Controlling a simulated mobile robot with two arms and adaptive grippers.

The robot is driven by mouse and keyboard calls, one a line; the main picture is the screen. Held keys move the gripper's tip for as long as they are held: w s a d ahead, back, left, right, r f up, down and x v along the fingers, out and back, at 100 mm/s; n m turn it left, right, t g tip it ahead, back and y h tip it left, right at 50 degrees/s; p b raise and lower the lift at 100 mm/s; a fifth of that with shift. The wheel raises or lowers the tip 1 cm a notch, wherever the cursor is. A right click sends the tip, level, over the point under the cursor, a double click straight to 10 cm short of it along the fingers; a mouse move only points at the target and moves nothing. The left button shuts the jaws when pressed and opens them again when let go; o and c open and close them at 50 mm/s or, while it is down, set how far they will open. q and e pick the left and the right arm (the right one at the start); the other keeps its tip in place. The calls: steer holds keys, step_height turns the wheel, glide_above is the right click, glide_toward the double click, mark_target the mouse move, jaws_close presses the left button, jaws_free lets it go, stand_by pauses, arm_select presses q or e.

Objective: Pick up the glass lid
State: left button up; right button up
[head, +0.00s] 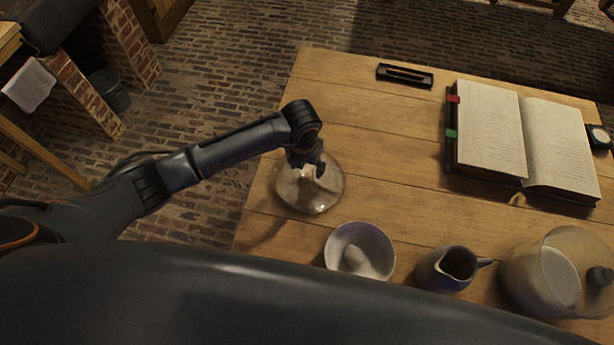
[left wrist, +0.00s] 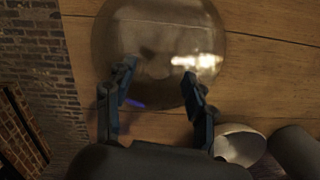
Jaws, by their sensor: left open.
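A round, clear glass piece, which looks like the glass lid (head: 299,198), is on the table near its left edge. My left gripper (head: 314,168) is over it and hides part of its top. In the left wrist view the glass lid (left wrist: 135,30) fills the upper middle, with a bright glint on it. My left gripper (left wrist: 159,72) is open there, its two fingers spread apart in front of the glass. I cannot tell whether the fingers touch it. My right gripper is not in view.
The wooden table (head: 400,140) also holds a white bowl with a pestle (head: 361,250), a dark jug (head: 445,269), a large glass jar (head: 540,275), an open book (head: 490,125) and a black pen tray (head: 405,75). The table's middle is clear.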

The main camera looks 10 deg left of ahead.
mark_target(307, 171)
arm_select(q)
steer(key=f, duration=0.3)
steer(key=shift+w+f, duration=0.15)
steer(key=shift+w, duration=0.05)
steer(key=shift+f, duration=0.15)
jaws_close()
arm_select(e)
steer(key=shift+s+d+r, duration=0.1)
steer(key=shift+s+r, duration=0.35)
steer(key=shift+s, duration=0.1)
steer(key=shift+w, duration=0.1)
